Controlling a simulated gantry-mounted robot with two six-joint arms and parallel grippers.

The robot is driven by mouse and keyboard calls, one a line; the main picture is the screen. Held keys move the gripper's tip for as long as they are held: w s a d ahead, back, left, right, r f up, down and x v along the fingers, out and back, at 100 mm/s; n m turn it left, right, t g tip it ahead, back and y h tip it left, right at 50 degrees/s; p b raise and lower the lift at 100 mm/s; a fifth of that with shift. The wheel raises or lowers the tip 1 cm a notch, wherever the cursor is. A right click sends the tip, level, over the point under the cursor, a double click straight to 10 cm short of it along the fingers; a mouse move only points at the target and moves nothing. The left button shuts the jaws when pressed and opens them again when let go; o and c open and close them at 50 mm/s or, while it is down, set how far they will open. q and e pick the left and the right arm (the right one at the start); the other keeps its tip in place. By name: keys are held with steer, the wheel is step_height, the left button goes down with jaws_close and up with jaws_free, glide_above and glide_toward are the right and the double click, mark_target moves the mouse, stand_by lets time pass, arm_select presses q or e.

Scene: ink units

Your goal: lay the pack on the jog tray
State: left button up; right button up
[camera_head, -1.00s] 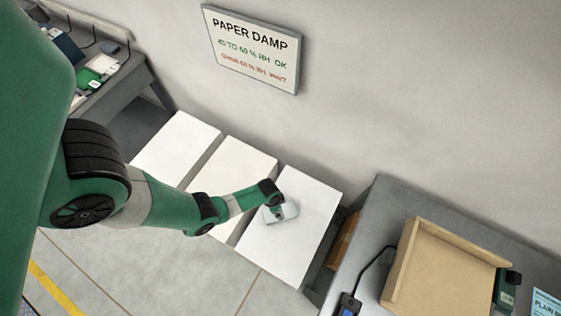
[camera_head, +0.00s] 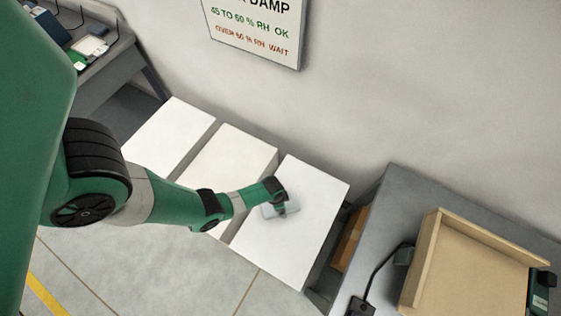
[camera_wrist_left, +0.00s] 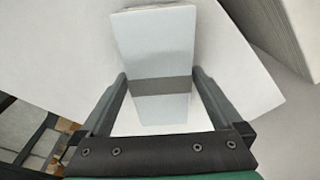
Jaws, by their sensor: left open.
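The pack is a pale block with a dark grey band (camera_wrist_left: 155,40) in the left wrist view, lying on the white top of a stack (camera_head: 310,205). My left gripper (camera_wrist_left: 158,73) is open, with one finger on each side of the pack. In the head view my left gripper (camera_head: 281,208) is over the rightmost white stack, and it hides part of the pack. The jog tray appears to be the shallow tan wooden tray (camera_head: 478,272) on the grey table at the right; its visible floor is empty. My right gripper is not in view.
Two more white stacks (camera_head: 170,137) (camera_head: 228,168) stand to the left. The grey table (camera_head: 395,205) holds a black device with a cable (camera_head: 360,307). A wall sign (camera_head: 255,30) hangs above. A brown box (camera_head: 350,240) sits beneath the table.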

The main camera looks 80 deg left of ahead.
arm_select(q)
jaws_close()
stand_by(0.5)
steer(key=shift+r+p, duration=0.55)
steer(key=shift+p, duration=0.15)
steer(key=r+p, duration=0.2)
steer(key=p, duration=0.1)
steer(key=r+p, duration=0.1)
steer(key=r, duration=0.1)
steer(key=shift+s+d+r, duration=0.1)
steer(key=shift+s+d, duration=0.05)
steer(key=shift+s, duration=0.2)
steer(key=s+r+p, duration=0.1)
steer(key=r+p, duration=0.1)
steer(key=s+d+r+p, duration=0.1)
steer(key=s+r+p, duration=0.1)
steer(key=p, duration=0.1)
steer(key=shift+s+d+r, duration=0.15)
steer(key=shift+s+r, duration=0.15)
steer(key=s+d+r+p, duration=0.2)
steer(key=s+d+r, duration=0.1)
steer(key=s, duration=0.5)
steer(key=shift+s+d+p, duration=0.15)
steer(key=shift+s+p, duration=0.15)
steer(key=shift+s, duration=0.05)
